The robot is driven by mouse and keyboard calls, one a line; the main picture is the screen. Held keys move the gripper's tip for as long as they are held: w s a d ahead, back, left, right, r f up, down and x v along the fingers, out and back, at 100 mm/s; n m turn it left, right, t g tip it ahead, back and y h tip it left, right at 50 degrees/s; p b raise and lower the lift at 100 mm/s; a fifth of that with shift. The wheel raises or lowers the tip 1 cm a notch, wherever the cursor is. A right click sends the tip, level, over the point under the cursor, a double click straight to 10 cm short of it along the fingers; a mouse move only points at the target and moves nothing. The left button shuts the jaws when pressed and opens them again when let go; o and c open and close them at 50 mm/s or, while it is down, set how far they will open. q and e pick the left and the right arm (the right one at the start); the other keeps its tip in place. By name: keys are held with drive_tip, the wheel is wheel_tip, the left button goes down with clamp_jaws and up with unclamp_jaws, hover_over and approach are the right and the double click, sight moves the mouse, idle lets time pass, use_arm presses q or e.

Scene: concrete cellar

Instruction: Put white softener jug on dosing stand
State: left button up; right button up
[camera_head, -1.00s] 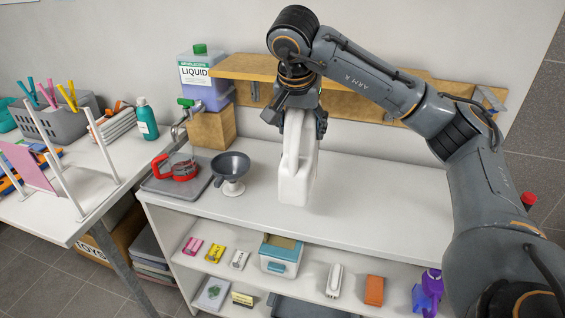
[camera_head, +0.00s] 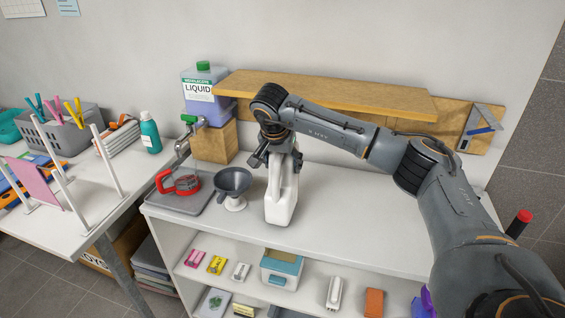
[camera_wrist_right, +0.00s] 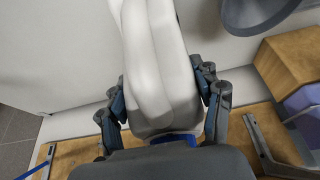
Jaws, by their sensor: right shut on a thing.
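The white softener jug (camera_head: 281,205) is upright at the front of the white bench top, right of the grey funnel. My right gripper (camera_head: 277,158) is shut on its upper part from above. Its base is at or just above the bench; I cannot tell if it touches. In the right wrist view the jug (camera_wrist_right: 158,75) lies between the fingers of my right gripper (camera_wrist_right: 163,95), with a bit of blue by its top. No part is clearly marked as the dosing stand; a grey funnel on a white foot (camera_head: 234,184) stands left of the jug. My left gripper is out of view.
A grey tray (camera_head: 185,205) with a red-handled measuring cup (camera_head: 182,184) lies below a tap. A liquid container (camera_head: 207,92) sits on a wooden block (camera_head: 217,142). A wooden shelf (camera_head: 330,95) overhangs the back. Bench right of the jug is clear.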

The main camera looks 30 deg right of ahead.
drive_tip(key=shift+w+f, duration=0.1)
drive_tip(key=shift+f, duration=0.1)
drive_tip(key=shift+d, duration=0.1)
drive_tip(key=shift+f, duration=0.15)
drive_tip(key=o, duration=1.8)
drive_tip(key=shift+f, duration=0.1)
